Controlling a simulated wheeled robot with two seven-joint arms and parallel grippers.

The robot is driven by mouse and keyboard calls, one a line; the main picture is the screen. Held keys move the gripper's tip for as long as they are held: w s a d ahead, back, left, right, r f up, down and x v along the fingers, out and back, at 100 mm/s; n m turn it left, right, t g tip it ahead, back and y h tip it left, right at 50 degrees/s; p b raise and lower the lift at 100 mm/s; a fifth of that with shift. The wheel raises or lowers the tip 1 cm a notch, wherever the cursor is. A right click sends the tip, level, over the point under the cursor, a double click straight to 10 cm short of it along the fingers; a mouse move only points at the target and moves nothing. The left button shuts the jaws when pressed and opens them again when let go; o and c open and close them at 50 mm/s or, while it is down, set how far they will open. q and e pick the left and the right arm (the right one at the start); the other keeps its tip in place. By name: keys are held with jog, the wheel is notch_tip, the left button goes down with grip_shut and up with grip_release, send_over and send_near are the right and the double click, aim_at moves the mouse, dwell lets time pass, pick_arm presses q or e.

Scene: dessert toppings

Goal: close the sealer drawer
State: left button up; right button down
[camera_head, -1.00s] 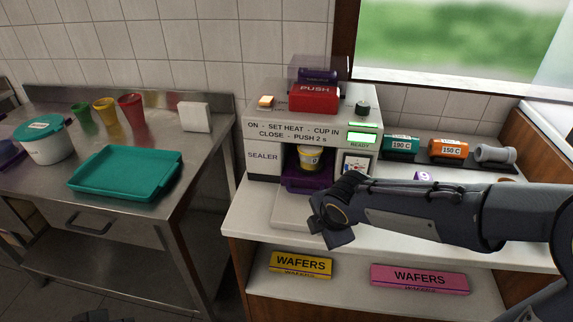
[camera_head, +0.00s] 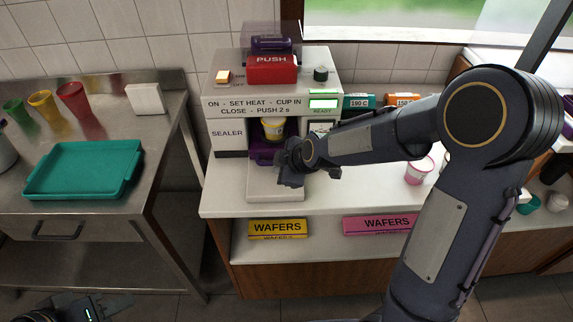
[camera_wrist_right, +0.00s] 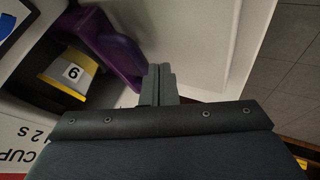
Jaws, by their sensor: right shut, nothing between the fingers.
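The sealer (camera_head: 228,135) stands on the white counter with a red PUSH block (camera_head: 271,69) on top and a green READY light. A yellow cup (camera_head: 273,130) sits in its front opening, above the purple drawer part (camera_head: 262,157). A pale slab (camera_head: 272,190) extends in front of the opening. My right gripper (camera_head: 286,165) is shut and empty, low in front of the opening and over the slab. In the right wrist view the shut fingers (camera_wrist_right: 158,84) are beside the purple part (camera_wrist_right: 115,45); contact is unclear. My left gripper (camera_head: 85,306) is at the bottom left, partly cut off.
A steel table at left holds a teal tray (camera_head: 130,188), coloured cups (camera_head: 73,99) and a white block (camera_head: 145,99). WAFERS boxes (camera_head: 278,228) lie on the shelf below. A pink cup (camera_head: 419,172) stands on the counter right, behind my right arm.

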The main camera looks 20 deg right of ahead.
aim_at(272, 159)
jog(key=shift+w+a+f, duration=0.1)
jog(key=shift+w+f, duration=0.1)
jog(key=shift+f, duration=0.05)
jog(key=shift+w+f, duration=0.1)
jog(key=shift+w, duration=0.15)
jog(key=w+b, duration=0.1)
jog(key=w+d+b, duration=0.1)
jog(key=w, duration=0.1)
jog(key=shift+w+d, duration=0.1)
jog(key=shift+w, duration=0.15)
jog(key=shift+r, duration=0.2)
jog(key=shift+w+d, duration=0.1)
jog(key=shift+r, duration=0.1)
